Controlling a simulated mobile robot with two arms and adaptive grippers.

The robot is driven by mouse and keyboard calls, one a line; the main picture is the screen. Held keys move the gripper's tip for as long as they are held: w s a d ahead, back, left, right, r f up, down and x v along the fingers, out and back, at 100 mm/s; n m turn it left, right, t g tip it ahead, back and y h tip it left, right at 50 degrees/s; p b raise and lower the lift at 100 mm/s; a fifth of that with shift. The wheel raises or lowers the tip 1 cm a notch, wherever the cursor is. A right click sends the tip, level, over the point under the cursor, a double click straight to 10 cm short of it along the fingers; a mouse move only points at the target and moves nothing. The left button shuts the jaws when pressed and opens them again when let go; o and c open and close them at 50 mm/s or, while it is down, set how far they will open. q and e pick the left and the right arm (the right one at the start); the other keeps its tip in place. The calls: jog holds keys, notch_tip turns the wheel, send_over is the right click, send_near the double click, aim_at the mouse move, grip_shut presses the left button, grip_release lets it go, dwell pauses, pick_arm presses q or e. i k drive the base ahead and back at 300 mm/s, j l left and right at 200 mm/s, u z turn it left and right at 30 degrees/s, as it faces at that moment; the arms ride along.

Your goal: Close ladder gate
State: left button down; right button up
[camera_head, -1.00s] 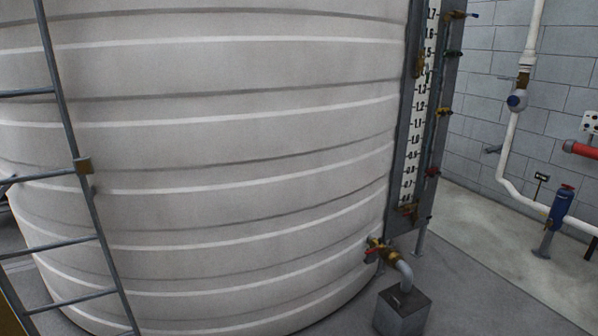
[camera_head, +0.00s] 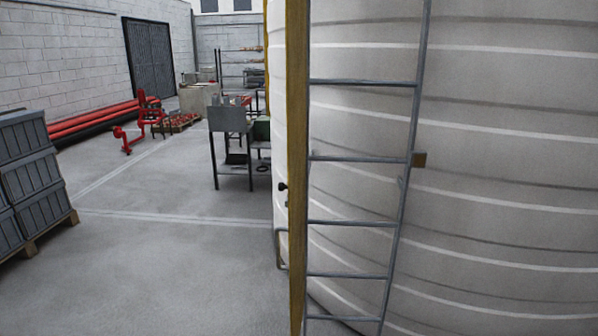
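A grey metal ladder (camera_head: 362,159) stands upright against the large white tank, right of the picture's middle. The ladder gate (camera_head: 297,130) shows as a tall narrow yellow upright along the ladder's left side, apparently seen nearly edge-on. The rungs to its right are uncovered, so the gate looks open. A small dark knob (camera_head: 283,187) and a grey bent handle (camera_head: 280,250) stick out on its left side. Neither of my grippers is in view.
The ribbed white tank (camera_head: 510,170) fills the right side. Grey crates on a pallet (camera_head: 32,180) stand at the left edge. A metal work table (camera_head: 231,150), red pipes (camera_head: 95,118) and shelves are farther back. The floor (camera_head: 160,260) between is clear.

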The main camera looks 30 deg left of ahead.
aim_at(295, 10)
jog(key=k+j+u, duration=0.1)
jog(key=j, duration=0.4)
jog(key=k+j, duration=0.15)
jog(key=j, duration=0.35)
jog(key=k+j+u, duration=0.15)
jog(key=j, duration=0.4)
